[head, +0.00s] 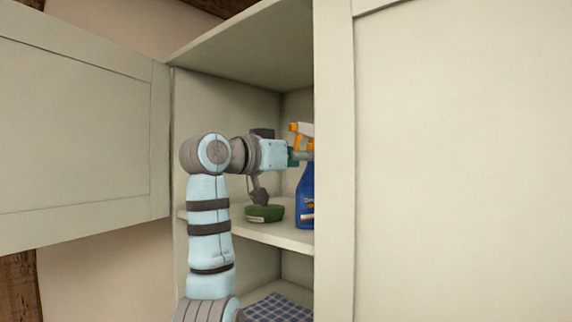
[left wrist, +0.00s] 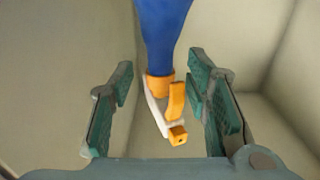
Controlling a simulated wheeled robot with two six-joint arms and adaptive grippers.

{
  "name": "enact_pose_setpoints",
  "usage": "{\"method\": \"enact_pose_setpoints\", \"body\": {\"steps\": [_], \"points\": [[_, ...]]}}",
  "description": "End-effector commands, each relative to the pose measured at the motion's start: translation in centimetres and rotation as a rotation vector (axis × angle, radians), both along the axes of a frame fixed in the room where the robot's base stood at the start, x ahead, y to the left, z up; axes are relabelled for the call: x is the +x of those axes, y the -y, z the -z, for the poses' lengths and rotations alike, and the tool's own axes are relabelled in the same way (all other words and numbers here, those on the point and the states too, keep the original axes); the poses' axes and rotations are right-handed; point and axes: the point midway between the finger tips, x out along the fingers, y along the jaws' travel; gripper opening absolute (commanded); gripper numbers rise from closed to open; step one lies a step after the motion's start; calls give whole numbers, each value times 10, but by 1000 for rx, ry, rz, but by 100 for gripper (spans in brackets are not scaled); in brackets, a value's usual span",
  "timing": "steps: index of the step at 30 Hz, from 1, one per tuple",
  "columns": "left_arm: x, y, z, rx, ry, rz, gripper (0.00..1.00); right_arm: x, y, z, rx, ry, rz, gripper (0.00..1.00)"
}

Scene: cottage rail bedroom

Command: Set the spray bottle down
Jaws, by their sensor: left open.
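The spray bottle (head: 305,197) has a blue body, an orange collar and a white and orange trigger head. In the head view it stands upright on the middle shelf (head: 283,235) of the cabinet, partly hidden by the right-hand front panel. My left gripper (head: 301,155) is at the height of its neck, just below the trigger head. In the left wrist view my left gripper (left wrist: 163,95) is open, with its green-padded fingers on either side of the bottle's neck and head (left wrist: 157,92). Gaps show on both sides. My right gripper is in neither view.
A low green item (head: 265,214) sits on the same shelf, left of the bottle and below my left wrist. A blue checked cloth (head: 278,308) lies on the shelf below. The cabinet door (head: 80,140) stands open at left; the closed front (head: 455,170) covers the right.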

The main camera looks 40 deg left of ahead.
Motion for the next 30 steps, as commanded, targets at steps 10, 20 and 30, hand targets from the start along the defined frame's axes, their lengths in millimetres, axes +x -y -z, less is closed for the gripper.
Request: {"method": "enact_pose_setpoints", "body": {"steps": [10,20,30], "points": [[-79,0,5,0,1,-1,44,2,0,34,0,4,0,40],[-83,0,3,0,0,0,44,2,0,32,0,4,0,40],[-83,0,3,0,0,0,44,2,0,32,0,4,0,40]]}}
